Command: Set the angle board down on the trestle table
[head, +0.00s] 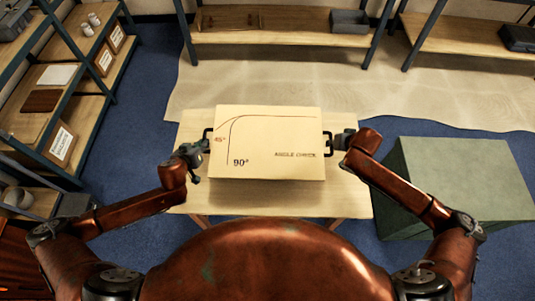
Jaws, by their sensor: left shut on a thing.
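My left gripper (204,144) is shut on the left handle. My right gripper (335,141) is at the right handle, but its fingers are too small to read. The board hides the middle of the tabletop.
A large green-grey block (465,180) stands right of the table. A shelf unit (85,100) with boxes and jars stands at left. Wooden benches (280,30) line the back. A beige sheet (370,85) covers the floor behind the table. Bare tabletop shows around the board.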

